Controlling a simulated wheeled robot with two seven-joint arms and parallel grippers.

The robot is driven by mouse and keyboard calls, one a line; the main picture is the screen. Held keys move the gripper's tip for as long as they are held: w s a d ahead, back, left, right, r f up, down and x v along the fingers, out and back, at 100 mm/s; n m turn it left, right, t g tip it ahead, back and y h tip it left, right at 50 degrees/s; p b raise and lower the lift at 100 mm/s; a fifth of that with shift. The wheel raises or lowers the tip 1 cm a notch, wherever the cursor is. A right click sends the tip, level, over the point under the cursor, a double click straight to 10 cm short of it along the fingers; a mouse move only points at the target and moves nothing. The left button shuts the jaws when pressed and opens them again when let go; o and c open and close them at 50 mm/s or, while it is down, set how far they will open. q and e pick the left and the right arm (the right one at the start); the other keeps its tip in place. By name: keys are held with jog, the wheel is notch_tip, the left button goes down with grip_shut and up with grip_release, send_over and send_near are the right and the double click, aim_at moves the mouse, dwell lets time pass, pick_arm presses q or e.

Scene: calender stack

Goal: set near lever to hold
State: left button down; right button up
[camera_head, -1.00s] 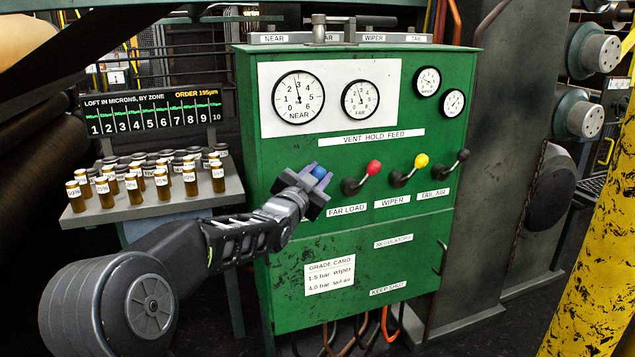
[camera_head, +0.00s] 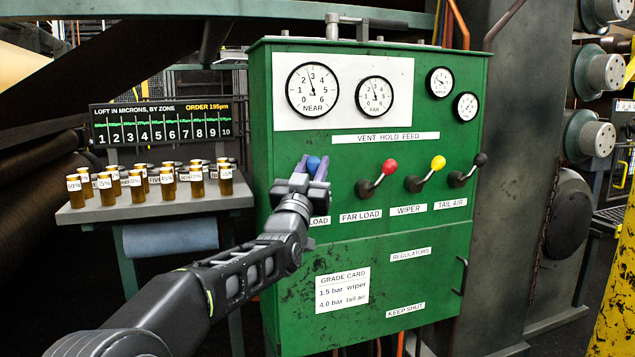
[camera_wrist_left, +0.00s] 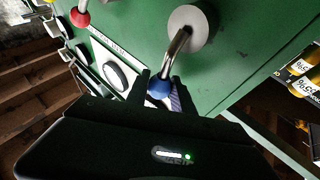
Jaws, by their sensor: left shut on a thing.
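The near lever has a blue knob (camera_head: 313,164) on the green panel, left of the other levers. My left gripper (camera_head: 310,172) is shut on this knob, with a finger on each side. The gripper and arm hide the lever's shaft and part of its label in the head view. In the left wrist view, the blue knob (camera_wrist_left: 159,88) sits between the fingertips, and its metal shaft runs to a round grey hub (camera_wrist_left: 188,28). The printed words VENT HOLD FEED (camera_head: 385,137) are above the lever row. My right gripper is not in view.
A red-knobbed far load lever (camera_head: 390,167), a yellow-knobbed wiper lever (camera_head: 438,163) and a black-knobbed tail air lever (camera_head: 481,159) stand to the right, all leaning right. A shelf (camera_head: 150,208) with several amber vials (camera_head: 168,182) is left of the panel.

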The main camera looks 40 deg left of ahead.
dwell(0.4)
pick_arm(q)
jog(key=c, duration=1.4)
grip_release()
jog(key=shift+o, duration=0.2)
jog(key=v, duration=0.7)
jog(key=shift+s+f, duration=0.2)
jog(key=shift+s, duration=0.15)
jog(key=shift+d, duration=0.1)
